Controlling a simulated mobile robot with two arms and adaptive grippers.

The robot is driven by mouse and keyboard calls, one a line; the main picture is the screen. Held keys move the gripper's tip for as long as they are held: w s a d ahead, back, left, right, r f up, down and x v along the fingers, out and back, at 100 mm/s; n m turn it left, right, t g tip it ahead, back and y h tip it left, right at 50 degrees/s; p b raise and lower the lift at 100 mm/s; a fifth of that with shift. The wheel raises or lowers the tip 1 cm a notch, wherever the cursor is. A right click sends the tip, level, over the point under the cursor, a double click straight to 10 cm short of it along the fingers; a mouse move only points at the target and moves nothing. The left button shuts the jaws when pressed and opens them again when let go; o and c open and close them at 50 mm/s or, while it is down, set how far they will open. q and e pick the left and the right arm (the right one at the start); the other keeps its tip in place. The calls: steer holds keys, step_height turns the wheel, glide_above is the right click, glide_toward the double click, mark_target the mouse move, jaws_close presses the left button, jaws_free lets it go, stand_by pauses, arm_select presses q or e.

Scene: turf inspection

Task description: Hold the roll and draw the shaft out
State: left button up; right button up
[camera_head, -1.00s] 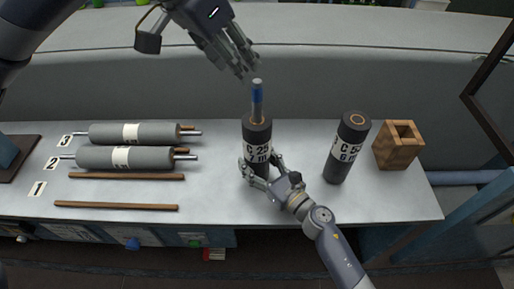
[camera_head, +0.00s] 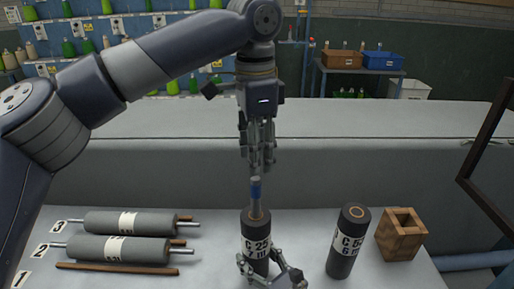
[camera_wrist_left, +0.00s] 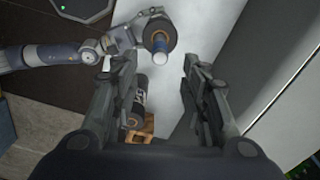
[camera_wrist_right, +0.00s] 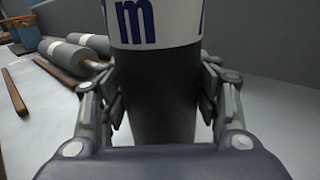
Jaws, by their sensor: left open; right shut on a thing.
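My right gripper (camera_head: 268,272) is shut on the roll low down; the roll also fills the middle of the right wrist view (camera_wrist_right: 158,95). My left gripper (camera_head: 262,165) is open, pointing down just above the shaft's top. In the left wrist view the shaft top (camera_wrist_left: 160,48) shows beyond and between the spread fingers, not touched by them.
A second upright dark roll (camera_head: 348,242) and a wooden square holder (camera_head: 402,234) stand to the right. Two grey rolls with metal shafts (camera_head: 125,223) lie at left beside numbered labels, with a brown rod (camera_head: 115,268) in front. A grey wall (camera_head: 400,165) rises behind the bench.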

mark_target(257, 197)
arm_select(q)
steer(key=shift+f, duration=0.2)
step_height(257, 197, down, 12)
steer(key=shift+r, duration=0.2)
stand_by(0.3)
jaws_close()
